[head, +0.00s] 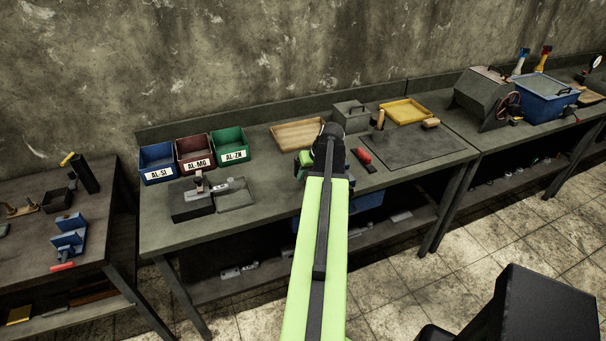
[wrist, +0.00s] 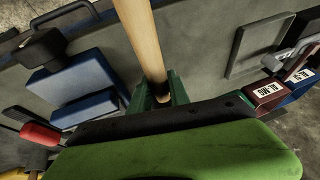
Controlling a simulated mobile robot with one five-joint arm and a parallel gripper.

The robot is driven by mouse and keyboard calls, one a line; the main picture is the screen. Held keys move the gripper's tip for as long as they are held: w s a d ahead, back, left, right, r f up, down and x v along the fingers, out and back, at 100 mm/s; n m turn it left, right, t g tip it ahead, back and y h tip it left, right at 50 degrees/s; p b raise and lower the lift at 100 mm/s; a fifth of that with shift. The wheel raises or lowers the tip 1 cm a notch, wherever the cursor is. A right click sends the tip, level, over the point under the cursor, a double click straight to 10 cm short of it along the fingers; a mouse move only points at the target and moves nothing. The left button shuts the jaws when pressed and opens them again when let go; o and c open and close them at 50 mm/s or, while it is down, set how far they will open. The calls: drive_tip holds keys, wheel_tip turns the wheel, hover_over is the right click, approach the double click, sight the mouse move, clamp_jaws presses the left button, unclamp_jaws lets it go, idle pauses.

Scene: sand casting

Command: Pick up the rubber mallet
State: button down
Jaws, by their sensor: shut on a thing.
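In the wrist view, a pale round wooden handle (wrist: 145,40), which looks like the rubber mallet's, runs from the top edge down between the green fingers of my gripper (wrist: 159,92). The gripper is shut on this handle. The mallet's head cannot be made out in the wrist view. In the head view, my arm reaches over the front of the middle workbench (head: 270,200) and hides most of the gripper and the mallet.
Blue (head: 157,161), red (head: 195,153) and green (head: 230,146) labelled bins stand at the bench's back left. A wooden tray (head: 298,133), a grey lidded box (head: 351,115) and a yellow tray (head: 405,110) lie along the back. A red-handled tool (head: 364,157) lies right of my arm.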

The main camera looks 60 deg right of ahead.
drive_tip(key=s+d+r+p, duration=0.1)
drive_tip(key=s+r+p, duration=0.3)
drive_tip(key=s, duration=0.6)
drive_tip(key=shift+s+d+r, duration=0.2)
drive_tip(key=shift+d+r, duration=0.2)
drive_tip(key=shift+r, duration=0.2)
